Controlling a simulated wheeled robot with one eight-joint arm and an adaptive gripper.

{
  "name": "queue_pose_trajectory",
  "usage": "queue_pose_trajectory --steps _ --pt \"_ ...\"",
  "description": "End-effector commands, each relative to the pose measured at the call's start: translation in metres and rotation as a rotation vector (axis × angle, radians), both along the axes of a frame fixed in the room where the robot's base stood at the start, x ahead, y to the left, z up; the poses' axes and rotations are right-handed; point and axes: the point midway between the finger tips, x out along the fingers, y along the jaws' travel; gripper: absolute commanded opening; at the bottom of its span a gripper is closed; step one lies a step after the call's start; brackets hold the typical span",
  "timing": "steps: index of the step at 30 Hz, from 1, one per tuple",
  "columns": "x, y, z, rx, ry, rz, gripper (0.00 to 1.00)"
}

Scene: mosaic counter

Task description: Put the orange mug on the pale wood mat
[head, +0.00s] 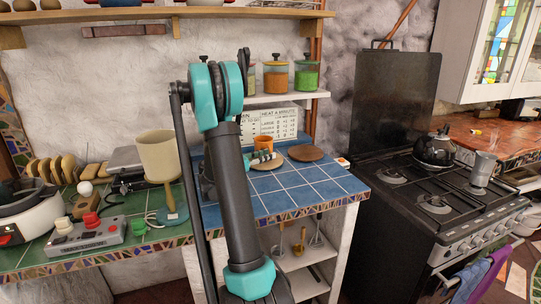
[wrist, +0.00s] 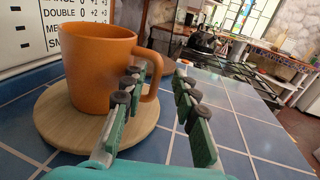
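The orange mug (wrist: 95,70) stands upright on the round pale wood mat (wrist: 72,132) in the wrist view, its handle turned toward the right. In the head view the mug (head: 262,143) is at the back of the blue-tiled counter, with the pale mat (head: 268,167) partly hidden by my gripper (head: 263,157). In the wrist view my gripper (wrist: 158,110) is open, its green fingers apart. The left finger overlaps the mug's side and the handle shows beyond the gap; I cannot tell whether they touch.
A darker round wood mat (head: 306,153) lies to the right on the tiles. A white printed chart (head: 275,124) stands behind the mug. A lamp (head: 160,160) stands left and a black stove (head: 430,190) right. The front tiles are clear.

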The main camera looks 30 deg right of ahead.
Motion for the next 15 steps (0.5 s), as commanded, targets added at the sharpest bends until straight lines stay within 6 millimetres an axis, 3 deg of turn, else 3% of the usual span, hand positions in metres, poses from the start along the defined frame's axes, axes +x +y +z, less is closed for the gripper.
queue_pose_trajectory --steps 6,15 --pt "0.0 0.036 0.0 0.0 0.0 0.003 0.29" --pt "-0.001 0.052 0.0 0.0 0.0 -0.001 0.29"
